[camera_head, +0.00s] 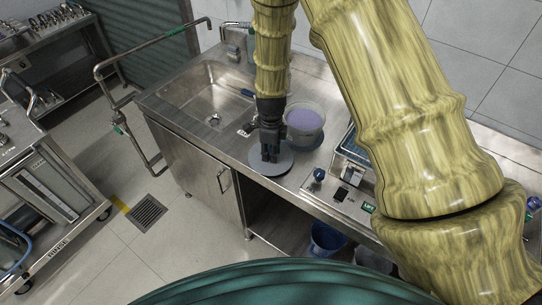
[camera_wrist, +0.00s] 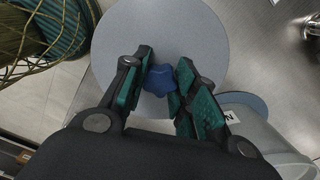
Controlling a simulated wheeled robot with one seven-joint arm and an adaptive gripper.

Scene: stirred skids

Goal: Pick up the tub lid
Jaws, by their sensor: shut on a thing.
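The tub lid (camera_head: 284,164) is a flat grey disc at the front of the steel counter; I cannot tell whether it touches the counter. In the wrist view the lid (camera_wrist: 160,28) fills the upper middle, with a blue knob (camera_wrist: 160,79) at its centre. My gripper (camera_head: 269,156) points down over the lid. In the wrist view my gripper (camera_wrist: 165,76) has its fingers on both sides of the knob, shut on it. A pale tub (camera_head: 304,133) with a lilac top surface stands just behind and right of the lid. The tub (camera_wrist: 265,140) also shows at lower right in the wrist view.
A sink (camera_head: 212,98) lies left of the lid on the counter (camera_head: 228,146). A trolley (camera_head: 48,190) stands on the floor at left.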

